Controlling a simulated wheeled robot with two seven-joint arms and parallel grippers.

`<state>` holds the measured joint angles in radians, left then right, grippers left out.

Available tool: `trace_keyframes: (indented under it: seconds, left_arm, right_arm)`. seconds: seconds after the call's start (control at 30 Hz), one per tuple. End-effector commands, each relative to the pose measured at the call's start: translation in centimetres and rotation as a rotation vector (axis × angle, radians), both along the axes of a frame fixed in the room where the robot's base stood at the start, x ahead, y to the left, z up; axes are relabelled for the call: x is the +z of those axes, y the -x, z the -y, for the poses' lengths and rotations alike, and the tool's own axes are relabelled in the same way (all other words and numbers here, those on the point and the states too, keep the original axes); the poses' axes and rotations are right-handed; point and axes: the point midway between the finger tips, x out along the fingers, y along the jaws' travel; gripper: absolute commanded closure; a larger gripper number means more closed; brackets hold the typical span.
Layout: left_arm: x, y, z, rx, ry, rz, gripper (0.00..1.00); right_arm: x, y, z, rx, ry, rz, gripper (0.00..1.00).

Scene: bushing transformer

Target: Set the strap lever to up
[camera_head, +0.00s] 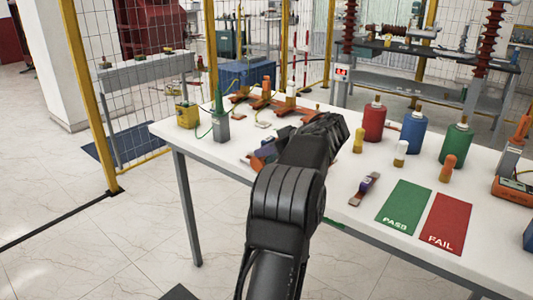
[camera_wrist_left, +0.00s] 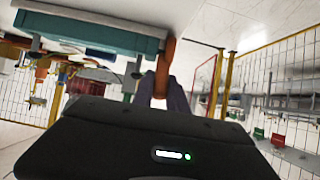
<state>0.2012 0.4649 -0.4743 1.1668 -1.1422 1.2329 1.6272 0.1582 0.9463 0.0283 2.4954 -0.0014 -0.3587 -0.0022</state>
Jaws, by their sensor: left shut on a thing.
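My left gripper (camera_head: 257,158) reaches in over the white table (camera_head: 330,215) near its front left part. Its fingers show in the left wrist view (camera_wrist_left: 165,92), close together and shut on an orange-brown lever (camera_wrist_left: 165,55). The lever is beside the end of a teal box-like body (camera_wrist_left: 95,35) with a grey edge. In the head view my gripper and wrist hide most of this device, and only small orange and blue parts show by the fingers. I cannot tell the lever's exact angle. My right gripper is not in view.
Red (camera_head: 374,122), blue (camera_head: 413,132) and green (camera_head: 455,142) bottles stand behind my wrist to the right. Green PASS (camera_head: 403,205) and red FAIL (camera_head: 446,222) mats lie at the front right.

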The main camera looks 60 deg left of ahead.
Motion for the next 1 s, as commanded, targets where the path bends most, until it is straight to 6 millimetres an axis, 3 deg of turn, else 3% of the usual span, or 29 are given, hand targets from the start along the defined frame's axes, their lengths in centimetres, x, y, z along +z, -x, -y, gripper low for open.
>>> trace_keyframes:
  seconds: [0.07, 0.1, 0.37, 0.7, 1.0]
  left_arm:
    - [-0.1, -0.1, 0.1, -0.001, 0.003, 0.001, 1.0]
    - [-0.1, -0.1, 0.1, -0.001, 0.003, 0.001, 0.8]
    - [-0.1, 0.0, 0.0, -0.001, 0.002, 0.0, 0.6]
    - [0.1, -0.2, 0.4, -0.001, 0.002, 0.001, 0.6]
    - [2.3, -1.5, 3.9, -0.004, 0.001, 0.002, 0.6]
  right_arm:
    - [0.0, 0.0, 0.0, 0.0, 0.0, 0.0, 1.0]
    - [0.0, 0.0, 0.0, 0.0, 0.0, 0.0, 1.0]
    - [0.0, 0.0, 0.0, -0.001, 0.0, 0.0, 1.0]
    - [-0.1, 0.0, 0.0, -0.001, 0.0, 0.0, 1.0]
    - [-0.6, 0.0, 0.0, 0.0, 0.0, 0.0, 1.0]
